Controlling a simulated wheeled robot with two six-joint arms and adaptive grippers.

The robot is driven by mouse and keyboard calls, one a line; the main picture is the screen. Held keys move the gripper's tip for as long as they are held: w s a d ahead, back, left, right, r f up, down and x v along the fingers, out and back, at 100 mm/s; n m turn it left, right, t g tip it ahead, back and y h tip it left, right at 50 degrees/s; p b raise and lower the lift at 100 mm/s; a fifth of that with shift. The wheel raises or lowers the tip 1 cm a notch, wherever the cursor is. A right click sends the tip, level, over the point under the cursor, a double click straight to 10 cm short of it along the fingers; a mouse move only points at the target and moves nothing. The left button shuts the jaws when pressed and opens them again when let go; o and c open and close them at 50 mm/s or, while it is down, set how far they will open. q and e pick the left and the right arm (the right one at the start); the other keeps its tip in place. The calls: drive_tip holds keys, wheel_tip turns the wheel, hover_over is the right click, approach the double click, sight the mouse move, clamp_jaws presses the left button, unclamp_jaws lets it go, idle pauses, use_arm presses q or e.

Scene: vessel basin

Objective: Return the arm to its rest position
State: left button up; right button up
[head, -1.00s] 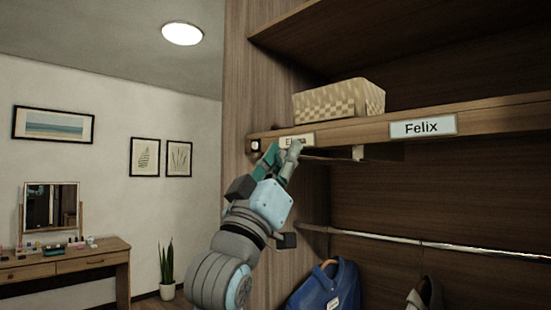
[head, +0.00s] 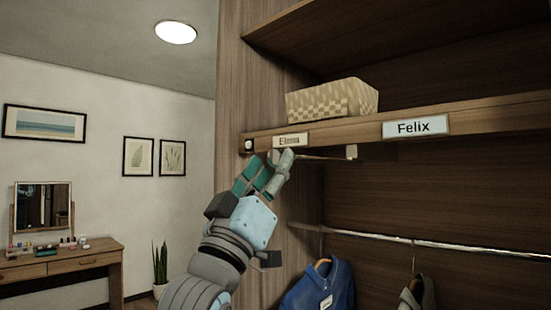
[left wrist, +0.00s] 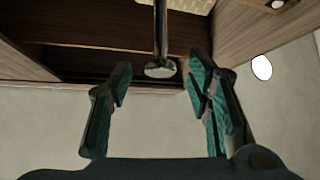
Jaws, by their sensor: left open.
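My left gripper (head: 268,160) is raised just below the shelf edge, under the left name label (head: 291,140). In the left wrist view the gripper (left wrist: 162,88) has its two teal fingers spread wide apart, with nothing held. A dark rod (left wrist: 160,30) with a shiny flat end points in between the fingers in that view. It looks clear of both fingertips, but the exact gap is hard to judge. My right gripper is not in view.
A wicker basket (head: 332,100) stands on the wardrobe shelf (head: 475,116), above the gripper. The Felix label (head: 415,127) is to its right. Below hang a rail (head: 430,241) and a blue garment (head: 325,288). Left of the wardrobe is open room, with a dressing table (head: 60,262) farther back.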

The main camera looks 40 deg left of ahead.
use_arm(q)
drive_tip(key=v, duration=0.4)
drive_tip(key=shift+s+f, duration=0.15)
drive_tip(key=shift+s, duration=0.1)
drive_tip(key=shift+w, duration=0.1)
